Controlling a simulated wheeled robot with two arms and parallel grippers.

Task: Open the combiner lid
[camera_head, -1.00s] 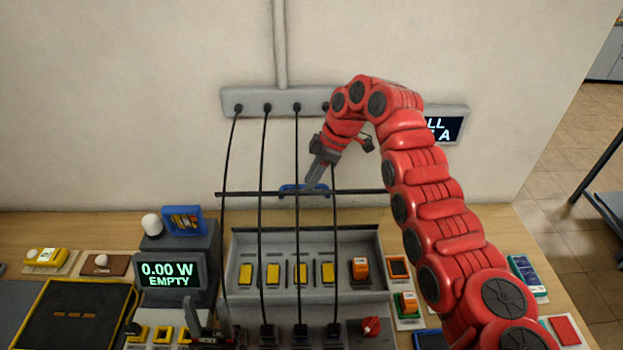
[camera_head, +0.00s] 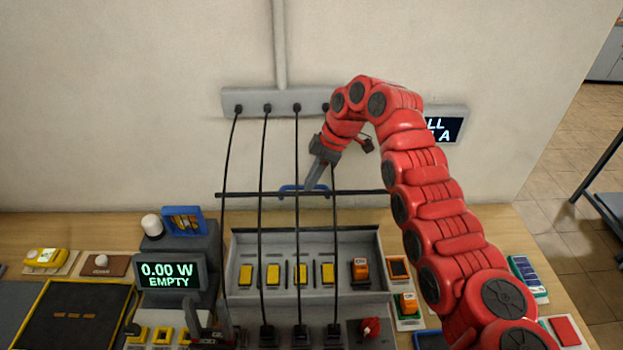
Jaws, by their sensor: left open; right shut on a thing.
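The combiner box (camera_head: 285,285) stands open-topped on the bench, with yellow breakers (camera_head: 272,274) and an orange switch (camera_head: 360,269) showing inside. Above it is the combiner lid (camera_head: 240,194), seen as a thin dark bar, nearly edge-on. Its blue handle (camera_head: 289,190) is at the middle of the bar. My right gripper (camera_head: 315,184) points down at this handle and is shut on it; the fingertips partly cover it. My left gripper (camera_head: 208,335) is open and low at the bottom edge, left of the box front and apart from the lid.
Several black cables hang from a grey wall strip (camera_head: 255,100) down past the lid to the box front. A display (camera_head: 170,272) reading 0.00 W EMPTY stands left of the box. A red knob (camera_head: 370,328) is at its front right. My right arm covers the right side.

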